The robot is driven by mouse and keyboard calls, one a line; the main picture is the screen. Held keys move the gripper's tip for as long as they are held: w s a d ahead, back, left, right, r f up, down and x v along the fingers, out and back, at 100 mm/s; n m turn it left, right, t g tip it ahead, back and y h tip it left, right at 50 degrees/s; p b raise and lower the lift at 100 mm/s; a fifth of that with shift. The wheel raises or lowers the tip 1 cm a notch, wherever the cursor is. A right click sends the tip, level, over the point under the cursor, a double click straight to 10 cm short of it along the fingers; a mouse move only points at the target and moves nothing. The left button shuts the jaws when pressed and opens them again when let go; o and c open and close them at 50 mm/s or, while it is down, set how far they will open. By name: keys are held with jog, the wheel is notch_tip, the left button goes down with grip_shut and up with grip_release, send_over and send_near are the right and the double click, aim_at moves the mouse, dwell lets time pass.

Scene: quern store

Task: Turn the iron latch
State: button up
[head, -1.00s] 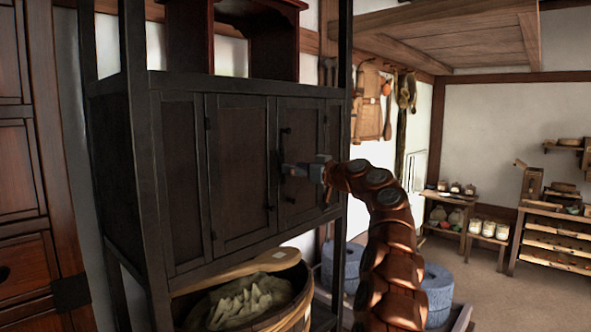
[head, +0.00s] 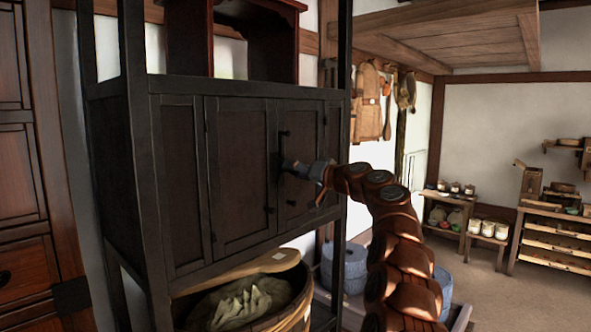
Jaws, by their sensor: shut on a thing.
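A dark cabinet (head: 238,175) with framed doors stands in front of me. My gripper (head: 287,166) is at the right-hand door, near the seam between the doors. Its jaws are shut on the iron latch, which they largely hide, so I cannot tell the latch's exact angle. The doors look closed.
A wooden tub (head: 290,312) with a sack and a round lid stands under the cabinet. Shelves with jars (head: 455,190) line the far right wall. Open floor (head: 480,270) lies to the right.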

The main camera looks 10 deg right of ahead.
jog(key=m+p, duration=0.3)
jog(key=m, duration=0.3)
jog(key=shift+r+m, duration=0.1)
jog(key=shift+m, duration=0.2)
jog(key=m+p, duration=0.2)
jog(key=m, duration=0.2)
jog(key=shift+f+m, duration=0.2)
jog(key=shift+m, duration=0.1)
jog(key=o, duration=1.2)
jog(key=shift+c, duration=0.2)
jog(key=shift+d, duration=0.1)
jog(key=v, duration=1.2)
